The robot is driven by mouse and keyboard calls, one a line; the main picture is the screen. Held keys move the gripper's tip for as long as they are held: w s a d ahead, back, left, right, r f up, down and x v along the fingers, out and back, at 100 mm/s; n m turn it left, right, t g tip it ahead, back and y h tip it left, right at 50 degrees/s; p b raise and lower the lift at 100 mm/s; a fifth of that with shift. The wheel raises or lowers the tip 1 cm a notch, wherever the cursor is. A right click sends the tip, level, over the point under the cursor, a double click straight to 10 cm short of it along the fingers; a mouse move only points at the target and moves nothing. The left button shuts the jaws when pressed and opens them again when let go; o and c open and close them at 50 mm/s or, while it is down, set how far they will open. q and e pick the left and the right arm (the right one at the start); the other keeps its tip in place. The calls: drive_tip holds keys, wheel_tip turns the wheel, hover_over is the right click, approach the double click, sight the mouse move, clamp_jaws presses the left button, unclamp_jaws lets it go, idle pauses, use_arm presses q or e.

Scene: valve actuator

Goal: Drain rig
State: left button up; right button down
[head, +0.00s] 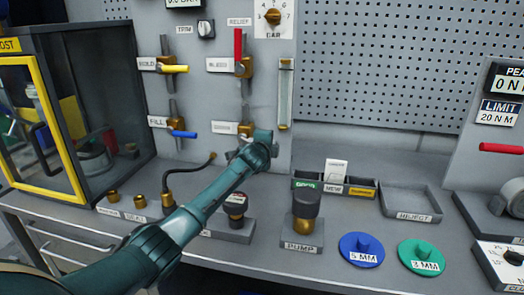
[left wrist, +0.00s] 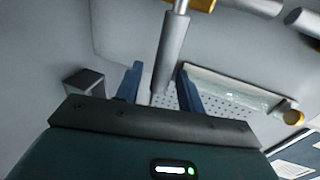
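The wall panel in the head view carries lever valves. The hold valve has a yellow lever (head: 174,69), the fill valve a blue lever (head: 184,134), both roughly level. The upper right valve has a red lever (head: 238,46) standing upright. The lower right valve's label (head: 223,128) is too small to read, and my left arm's end hides most of that valve. A sight glass (head: 285,95) hangs just right of it. In the left wrist view my left gripper (left wrist: 159,82) is open, with a grey pipe (left wrist: 171,50) between its fingers; contact cannot be told. My right gripper is out of view.
A yellow-framed cabinet (head: 39,125) stands at the left. On the bench are a pump (head: 303,213), a small divided bin, a tray (head: 409,203), a blue disc (head: 361,249) and a green disc (head: 421,255).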

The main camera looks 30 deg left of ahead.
use_arm(q)
drive_tip(key=v, duration=1.1)
drive_tip(key=shift+s, duration=0.4)
drive_tip(key=shift+d, duration=0.1)
